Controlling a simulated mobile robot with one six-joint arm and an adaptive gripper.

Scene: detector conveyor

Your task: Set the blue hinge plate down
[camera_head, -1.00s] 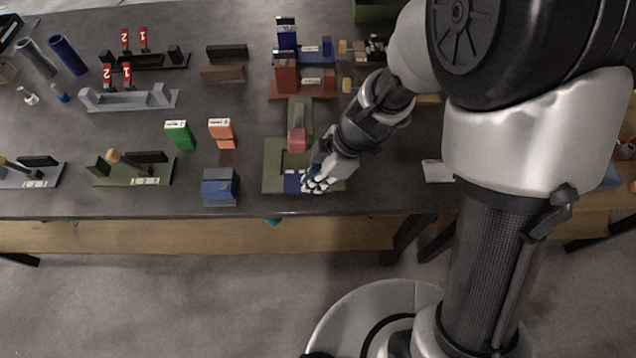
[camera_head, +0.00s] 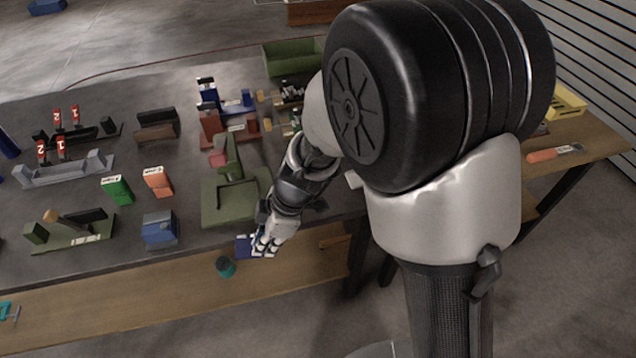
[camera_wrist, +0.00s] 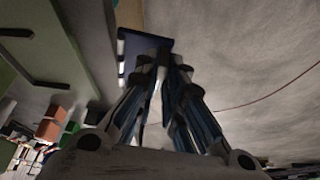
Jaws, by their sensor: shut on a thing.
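The blue hinge plate (camera_head: 243,246) is held at the tips of my gripper (camera_head: 264,248), just off the front edge of the dark table. My gripper is shut on it and hides part of it. In the wrist view the dark blue plate (camera_wrist: 142,48) shows beyond the fingertips (camera_wrist: 160,75), with the floor behind it. A green fixture (camera_head: 222,205) with a raised frame stands on the table behind the gripper, near the front edge.
A blue block (camera_head: 160,230) sits left of the fixture. A green box (camera_head: 117,190) and an orange box (camera_head: 157,182) stand further back. A lower wooden shelf (camera_head: 170,300) with a teal-topped item (camera_head: 225,266) lies below the table. Floor is open in front.

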